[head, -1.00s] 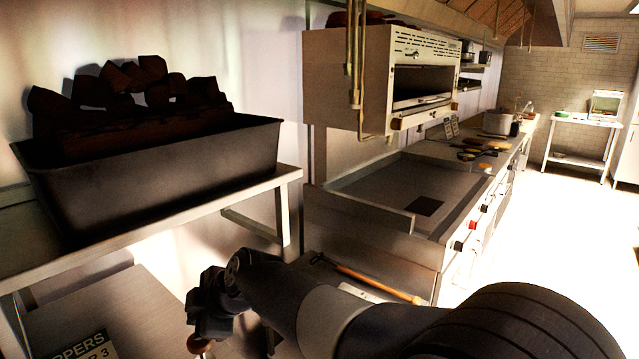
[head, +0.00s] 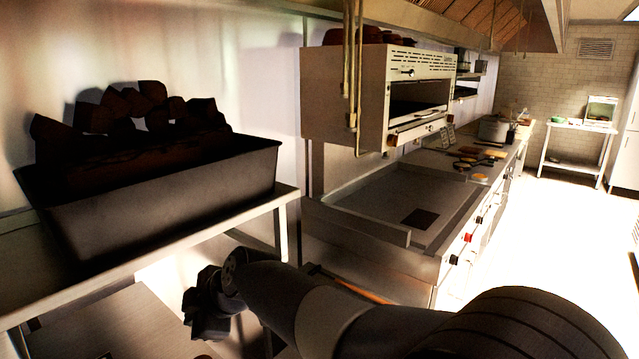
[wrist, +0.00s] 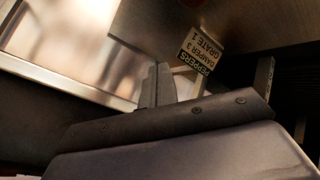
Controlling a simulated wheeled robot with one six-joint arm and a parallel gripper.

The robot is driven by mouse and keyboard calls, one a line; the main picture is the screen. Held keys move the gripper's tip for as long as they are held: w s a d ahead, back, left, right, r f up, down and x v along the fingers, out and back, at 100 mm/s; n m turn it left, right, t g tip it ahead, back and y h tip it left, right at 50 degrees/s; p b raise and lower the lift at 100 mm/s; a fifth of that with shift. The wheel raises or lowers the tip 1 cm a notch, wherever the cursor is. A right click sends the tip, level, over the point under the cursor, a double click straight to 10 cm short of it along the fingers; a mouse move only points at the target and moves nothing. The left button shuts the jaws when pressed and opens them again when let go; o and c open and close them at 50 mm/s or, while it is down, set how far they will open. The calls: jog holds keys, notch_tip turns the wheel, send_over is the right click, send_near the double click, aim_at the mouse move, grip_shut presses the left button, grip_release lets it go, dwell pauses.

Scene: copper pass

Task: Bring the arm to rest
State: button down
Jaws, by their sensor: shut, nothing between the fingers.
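My arm reaches across the lower part of the head view, with its dark wrist end low and left of centre, below the shelf that bears a black trough. The fingertips cannot be made out there. In the wrist view my gripper (wrist: 157,84) shows two thin grey fingers together, with nothing between them.
The black trough (head: 170,190) of dark chunks stands on a steel shelf (head: 235,212) close above my wrist. A griddle (head: 375,213) and an overhead oven (head: 355,95) stand to the right. The floor (head: 555,230) farther right is clear.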

notch_tip(320, 180, down, 7)
jog(key=b, duration=0.3)
jog(key=shift+b, duration=0.3)
jog(key=shift+f+b, duration=0.15)
jog(key=shift+b, duration=0.7)
jog(key=b, duration=0.3)
jog(key=shift+r, duration=0.25)
notch_tip(320, 180, up, 4)
jog(key=p, duration=0.2)
notch_tip(320, 180, down, 4)
jog(key=shift+r+b, duration=0.1)
jog(key=shift+b, duration=1.05)
jog(key=shift+r+p, duration=0.3)
jog(key=shift+p, duration=1.45)
